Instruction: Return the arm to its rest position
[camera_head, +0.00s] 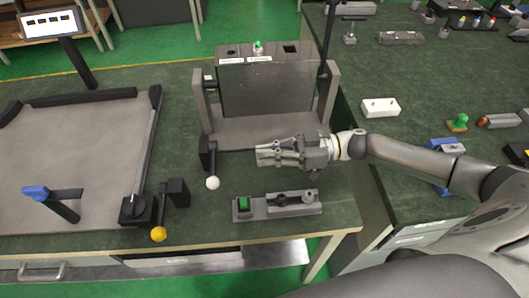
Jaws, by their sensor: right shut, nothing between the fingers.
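My right gripper (268,154) is shut and empty. It hangs above the front of the grey fixture (240,131), its fingers pointing left. My right arm comes in from the right edge of the picture. The fixture holds an upright dark panel (266,88) between two side posts, with a green button (258,47) on top. A lever with a white ball knob (212,183) stands just left of my fingertips, apart from them. My left gripper is not in view.
A block with a green button (243,204) lies in front of my gripper. A grey tray (75,160) with a yellow-knobbed lever (158,234) and a blue-topped handle (36,192) is at left. A white box (380,107) and a green stamp-like piece (457,122) sit on the right bench.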

